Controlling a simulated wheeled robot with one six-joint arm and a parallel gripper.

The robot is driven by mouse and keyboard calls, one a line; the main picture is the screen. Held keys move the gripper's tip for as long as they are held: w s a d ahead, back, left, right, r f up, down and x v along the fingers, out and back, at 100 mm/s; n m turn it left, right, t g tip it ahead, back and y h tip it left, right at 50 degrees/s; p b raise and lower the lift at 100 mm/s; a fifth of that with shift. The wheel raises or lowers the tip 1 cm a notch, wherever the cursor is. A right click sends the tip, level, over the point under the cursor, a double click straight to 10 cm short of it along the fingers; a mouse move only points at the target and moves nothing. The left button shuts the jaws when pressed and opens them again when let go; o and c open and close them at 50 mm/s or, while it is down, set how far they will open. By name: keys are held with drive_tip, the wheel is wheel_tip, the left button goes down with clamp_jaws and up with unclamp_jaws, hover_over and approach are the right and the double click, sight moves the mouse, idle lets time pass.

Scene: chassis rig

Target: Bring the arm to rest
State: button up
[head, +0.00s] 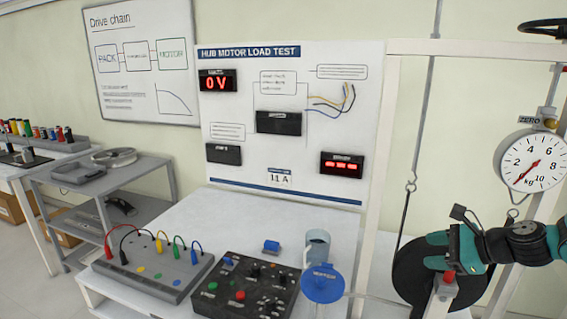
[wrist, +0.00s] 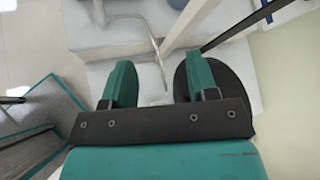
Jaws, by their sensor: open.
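My arm (head: 528,241) reaches in from the right edge of the head view. My gripper (head: 432,250) is at its left end, in front of the black wheel (head: 405,275). In the wrist view my gripper (wrist: 158,72) has its two teal fingers apart, with nothing held between them. The black wheel (wrist: 236,85) shows there behind the right finger. I cannot tell whether the finger touches it.
A round scale (head: 535,160) hangs above my arm. A pale frame post (head: 382,140) stands left of the wheel. The white bench (head: 220,225) holds a control box (head: 245,284), a lead panel (head: 150,272) and a blue-lidded cup (head: 322,284). A grey cart (head: 100,190) stands left.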

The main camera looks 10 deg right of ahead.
drive_tip(key=s+a+r+n+g, duration=0.2)
drive_tip(key=a+r+n+g, duration=0.3)
drive_tip(key=a+n, duration=0.65)
drive_tip(key=s+a+r+n+g+h, duration=0.1)
drive_tip(key=s+a+r+n, duration=0.3)
drive_tip(key=s+a+n, duration=0.4)
drive_tip(key=s+a+r+n+g+h, duration=0.2)
drive_tip(key=s+a+r+n, duration=0.3)
drive_tip(key=s, duration=0.8)
drive_tip(key=a+n+g, duration=0.1)
drive_tip(key=a+n, duration=0.2)
drive_tip(key=n, duration=0.2)
drive_tip(key=shift+s+a+r, duration=0.15)
drive_tip(key=shift+a+r, duration=0.05)
drive_tip(key=shift+a, duration=0.15)
